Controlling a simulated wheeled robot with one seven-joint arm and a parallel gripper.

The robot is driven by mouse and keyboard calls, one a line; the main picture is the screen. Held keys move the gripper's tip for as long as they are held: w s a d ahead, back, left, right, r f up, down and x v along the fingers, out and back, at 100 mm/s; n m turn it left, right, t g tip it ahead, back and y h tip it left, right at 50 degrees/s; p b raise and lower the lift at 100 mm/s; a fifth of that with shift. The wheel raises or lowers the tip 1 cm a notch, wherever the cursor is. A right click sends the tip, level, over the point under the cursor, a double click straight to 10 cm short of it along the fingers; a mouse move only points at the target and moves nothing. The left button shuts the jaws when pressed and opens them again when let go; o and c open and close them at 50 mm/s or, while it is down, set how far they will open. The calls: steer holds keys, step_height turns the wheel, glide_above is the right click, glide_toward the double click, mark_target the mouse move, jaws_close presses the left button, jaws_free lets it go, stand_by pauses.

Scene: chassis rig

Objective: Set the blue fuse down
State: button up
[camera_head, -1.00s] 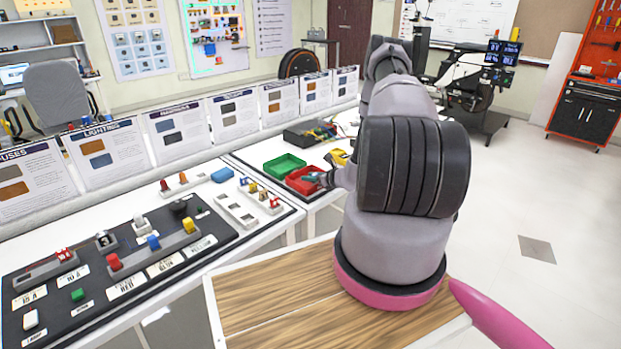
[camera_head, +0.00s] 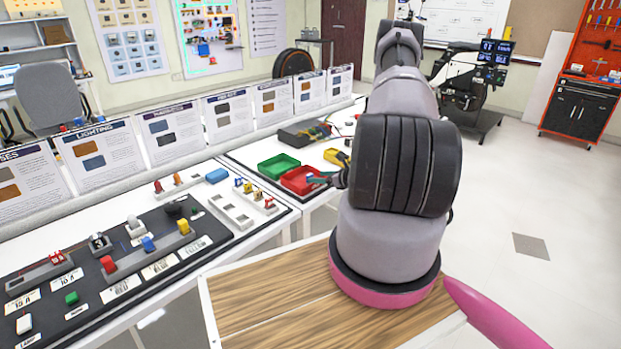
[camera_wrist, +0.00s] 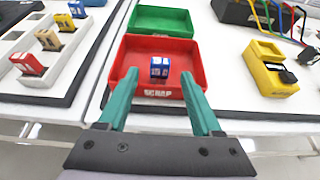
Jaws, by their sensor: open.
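A blue fuse (camera_wrist: 160,67) with a pale marked face sits inside the red tray (camera_wrist: 190,95), which is labelled SCRAP, in the wrist view. My gripper (camera_wrist: 162,90) has two teal fingers spread apart on either side of the fuse, with clear gaps, and nothing is between them in contact. The fingertips reach over the red tray's front part. In the head view the red tray (camera_head: 292,181) is at the middle, partly behind my gripper (camera_head: 318,180), and the fuse in it cannot be made out.
A green tray (camera_wrist: 160,20) stands just behind the red one. A yellow meter (camera_wrist: 268,75) lies to the right. A white fuse holder (camera_wrist: 20,50) with red, tan and blue fuses is to the left. A black panel (camera_head: 130,290) with several fuses lies further left.

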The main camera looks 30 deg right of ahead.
steer(key=s+a+r+n+g+y, duration=0.2)
steer(key=a+r+n, duration=0.35)
steer(key=r, duration=0.45)
steer(key=s+a+r+n+g+y, duration=0.2)
steer(key=a+r+n+g, duration=0.3)
steer(key=r, duration=0.6)
steer(key=s+a+r+n+y, duration=0.15)
steer(key=a+r+n, duration=0.35)
steer(key=r, duration=0.5)
steer(key=s+a+r+n+g+h, duration=0.25)
steer(key=s+a+r+n, duration=0.5)
steer(key=s+r, duration=0.5)
steer(key=s+d+r+n+t+h, duration=0.2)
steer(key=s+r+n+t+h, duration=0.2)
steer(key=s+r, duration=0.3)
steer(key=s+h, duration=0.1)
steer(key=s, duration=0.3)
steer(key=shift+s+n+h, duration=0.2)
steer(key=shift+n+h, duration=0.1)
steer(key=shift+n, duration=0.1)
